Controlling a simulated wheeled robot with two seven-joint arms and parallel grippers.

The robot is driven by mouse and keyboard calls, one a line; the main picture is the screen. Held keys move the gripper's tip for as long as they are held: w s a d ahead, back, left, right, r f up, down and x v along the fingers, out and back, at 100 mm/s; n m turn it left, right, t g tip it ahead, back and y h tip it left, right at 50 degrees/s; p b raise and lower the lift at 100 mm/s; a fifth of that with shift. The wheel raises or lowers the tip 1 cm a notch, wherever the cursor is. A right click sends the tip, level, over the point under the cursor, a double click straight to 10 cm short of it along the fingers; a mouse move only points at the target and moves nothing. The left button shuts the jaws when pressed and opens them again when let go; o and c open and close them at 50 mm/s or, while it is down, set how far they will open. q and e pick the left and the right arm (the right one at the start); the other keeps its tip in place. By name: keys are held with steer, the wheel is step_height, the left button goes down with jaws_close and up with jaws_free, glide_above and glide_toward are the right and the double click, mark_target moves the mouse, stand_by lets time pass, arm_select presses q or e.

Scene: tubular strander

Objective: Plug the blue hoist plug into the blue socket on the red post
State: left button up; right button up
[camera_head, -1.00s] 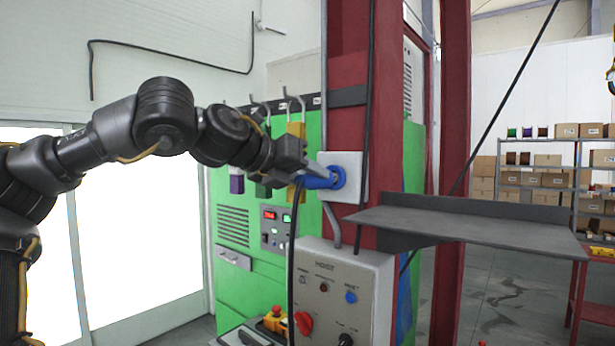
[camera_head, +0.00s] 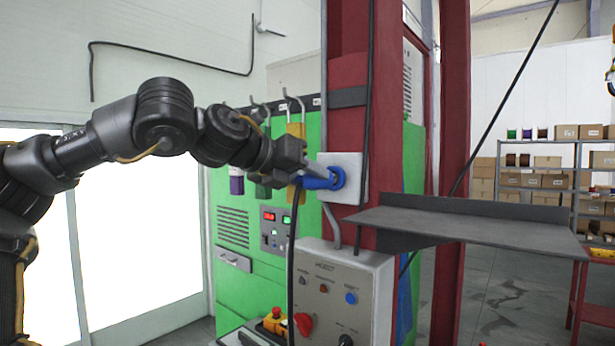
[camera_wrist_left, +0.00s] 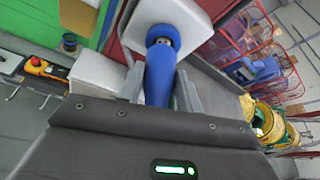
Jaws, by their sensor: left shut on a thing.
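The blue hoist plug (camera_head: 318,182) is held by my left gripper (camera_head: 306,174), which is shut on it. The plug's front end is at the blue socket (camera_head: 338,177) on a white plate (camera_head: 351,163) fixed to the red post (camera_head: 348,60). In the left wrist view the plug (camera_wrist_left: 159,75) lies between the fingers and points at the socket (camera_wrist_left: 163,34), where its tip meets or enters the ring. I cannot tell how deep it sits. A black cable (camera_head: 291,250) hangs down from the plug. My right gripper is not in view.
A grey hoist control box (camera_head: 345,280) with knobs and buttons is below the socket. A grey shelf (camera_head: 470,225) juts out to the right. Shelving with boxes (camera_head: 545,180) is far right.

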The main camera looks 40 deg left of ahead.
arm_select(q)
steer(key=shift+w, duration=1.05)
stand_by(0.4)
steer(key=o, duration=1.1)
steer(key=shift+s, duration=0.2)
steer(key=b+v, duration=0.4)
steer(key=v, duration=0.6)
steer(key=shift+s+r, duration=0.15)
